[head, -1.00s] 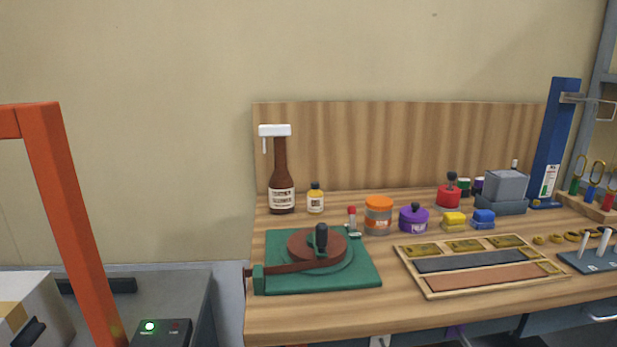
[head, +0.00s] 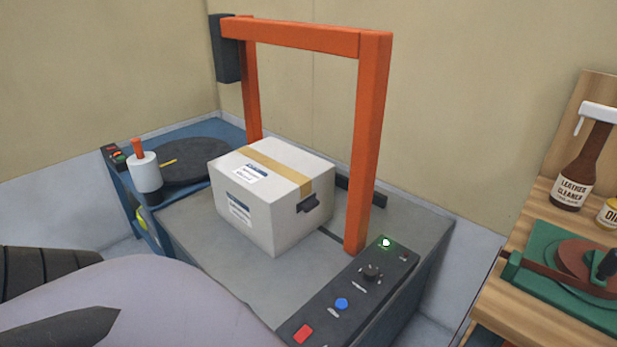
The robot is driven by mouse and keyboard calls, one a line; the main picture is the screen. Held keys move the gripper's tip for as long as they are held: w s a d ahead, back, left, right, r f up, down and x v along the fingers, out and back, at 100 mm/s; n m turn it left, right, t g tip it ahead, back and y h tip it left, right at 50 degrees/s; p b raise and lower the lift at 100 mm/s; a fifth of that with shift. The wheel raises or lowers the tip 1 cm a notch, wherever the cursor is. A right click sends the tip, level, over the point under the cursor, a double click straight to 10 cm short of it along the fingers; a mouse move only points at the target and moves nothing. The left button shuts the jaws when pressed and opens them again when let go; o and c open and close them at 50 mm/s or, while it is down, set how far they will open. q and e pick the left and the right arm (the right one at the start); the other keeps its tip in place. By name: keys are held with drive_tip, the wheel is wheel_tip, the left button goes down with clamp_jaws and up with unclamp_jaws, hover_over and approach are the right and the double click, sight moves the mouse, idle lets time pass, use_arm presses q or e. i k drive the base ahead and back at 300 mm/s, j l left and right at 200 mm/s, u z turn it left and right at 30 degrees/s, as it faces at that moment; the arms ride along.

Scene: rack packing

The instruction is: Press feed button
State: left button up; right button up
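A dark control panel (head: 352,296) runs along the near right edge of the grey machine table (head: 190,240). On it are a red button (head: 303,334), a blue button (head: 341,304), a black knob (head: 371,272) and a lit green light (head: 386,243). The labels are too small to read, so I cannot tell which is the feed button. A taped white box (head: 272,196) stands on the table, partly under the orange arch (head: 372,130). My arm links fill the lower left; neither gripper is in view.
A turntable (head: 185,163) and a white cylinder with an orange top (head: 146,170) stand behind on the left. At right, a wooden bench (head: 560,220) holds a brown bottle (head: 585,165) and a green fixture (head: 570,278). The floor shows between table and bench.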

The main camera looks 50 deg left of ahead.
sight(341, 303)
drive_tip(key=l+u, duration=0.1)
drive_tip(key=u, duration=0.3)
drive_tip(key=l+u, duration=0.15)
drive_tip(key=u, duration=0.25)
drive_tip(key=l+u, duration=0.1)
drive_tip(key=u, duration=0.3)
drive_tip(key=l+u, duration=0.15)
drive_tip(key=u, duration=0.3)
